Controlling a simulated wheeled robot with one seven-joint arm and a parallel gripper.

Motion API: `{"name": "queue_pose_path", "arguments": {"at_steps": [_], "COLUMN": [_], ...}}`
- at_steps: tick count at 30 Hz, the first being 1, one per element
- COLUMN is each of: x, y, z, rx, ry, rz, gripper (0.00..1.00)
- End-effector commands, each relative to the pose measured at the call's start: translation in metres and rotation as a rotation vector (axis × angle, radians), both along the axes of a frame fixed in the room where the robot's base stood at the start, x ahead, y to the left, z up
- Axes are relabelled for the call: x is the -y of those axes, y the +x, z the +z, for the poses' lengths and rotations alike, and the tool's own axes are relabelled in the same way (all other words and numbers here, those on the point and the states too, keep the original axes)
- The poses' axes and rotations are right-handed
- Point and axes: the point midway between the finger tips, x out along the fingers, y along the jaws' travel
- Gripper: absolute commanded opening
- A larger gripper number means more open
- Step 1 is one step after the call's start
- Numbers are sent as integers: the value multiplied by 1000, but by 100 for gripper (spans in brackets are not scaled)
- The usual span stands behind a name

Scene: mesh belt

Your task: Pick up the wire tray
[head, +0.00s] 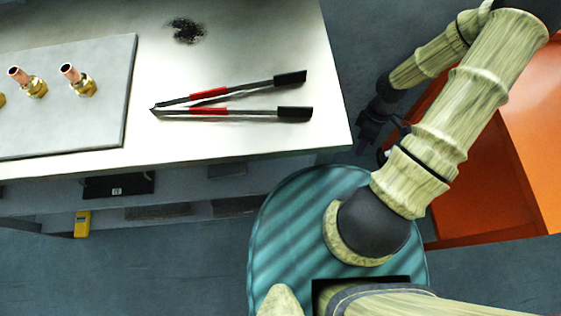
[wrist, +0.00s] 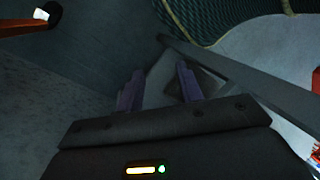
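I cannot make out a wire tray in either view. My gripper (head: 368,132) hangs beside the right edge of the steel table, partly hidden by my arm. In the wrist view my gripper (wrist: 160,84) has its two purplish fingers apart with a gap between them. Nothing shows held in that gap. Behind the fingers lie a grey bar and dim grey surfaces.
The steel table (head: 235,150) bears open tongs (head: 207,94) with red bands, a grey plate (head: 60,125) with brass fittings, and a dark speckled patch (head: 186,30). Shelves below hold dark items and a yellow device (head: 82,224). An orange surface (head: 480,150) lies right.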

Motion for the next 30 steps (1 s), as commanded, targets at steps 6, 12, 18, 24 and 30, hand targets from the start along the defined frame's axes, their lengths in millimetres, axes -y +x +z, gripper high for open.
{"name": "queue_pose_path", "arguments": {"at_steps": [6,12,18,24,30], "x": [-53,-106,-156,-201,-226], "y": [11,27,44,68,91], "z": [-101,-160,-201,-237,-251], "rx": [5,38,86,165,249], "ry": [215,419,608,812,968], "rz": [77,121,152,149,131], "gripper": [37,37,37,37,37]}}
